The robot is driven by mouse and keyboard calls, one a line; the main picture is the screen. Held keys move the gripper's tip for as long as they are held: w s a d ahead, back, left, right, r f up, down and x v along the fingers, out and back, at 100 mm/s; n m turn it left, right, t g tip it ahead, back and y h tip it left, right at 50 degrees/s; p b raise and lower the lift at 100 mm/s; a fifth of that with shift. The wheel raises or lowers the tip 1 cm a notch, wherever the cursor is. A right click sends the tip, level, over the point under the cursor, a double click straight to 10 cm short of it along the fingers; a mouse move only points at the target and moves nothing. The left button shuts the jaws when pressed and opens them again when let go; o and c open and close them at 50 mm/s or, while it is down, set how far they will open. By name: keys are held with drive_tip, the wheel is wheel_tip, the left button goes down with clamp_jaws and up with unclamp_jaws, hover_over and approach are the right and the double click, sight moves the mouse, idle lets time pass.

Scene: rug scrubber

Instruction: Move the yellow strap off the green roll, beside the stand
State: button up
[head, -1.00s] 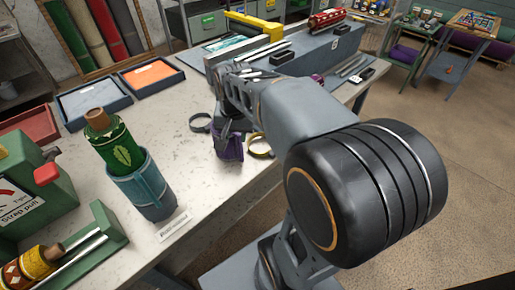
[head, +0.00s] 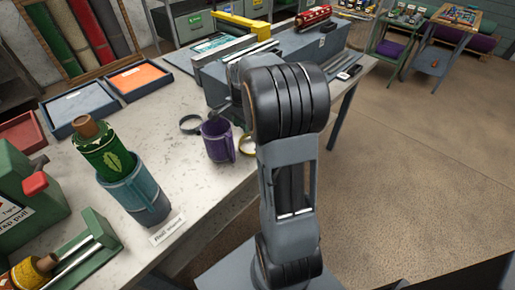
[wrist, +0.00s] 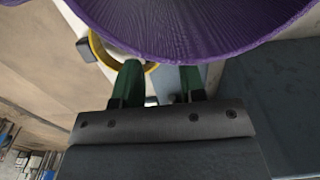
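The green roll (head: 108,158) with a leaf mark and brown end stands tilted in a blue-teal cup-shaped stand (head: 140,190) at the left of the table. No yellow band shows on its visible part. A yellow strap ring (head: 247,146) lies on the table beside a purple cup-like thing (head: 216,140). The strap, with a dark buckle, also shows in the wrist view (wrist: 98,52), partly behind a finger. My gripper (wrist: 160,75) has its green fingers apart with nothing seen gripped.
A green strap-pull device (head: 30,195) and a green cradle (head: 88,245) stand at the left front. Blue-grey trays (head: 78,108) lie behind. Bare table separates the stand from the purple thing.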

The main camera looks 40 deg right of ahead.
sight(244, 136)
drive_tip(key=shift+w+f, duration=0.1)
drive_tip(key=shift+f, duration=2.6)
drive_tip(key=shift+c, duration=0.3)
clamp_jaws()
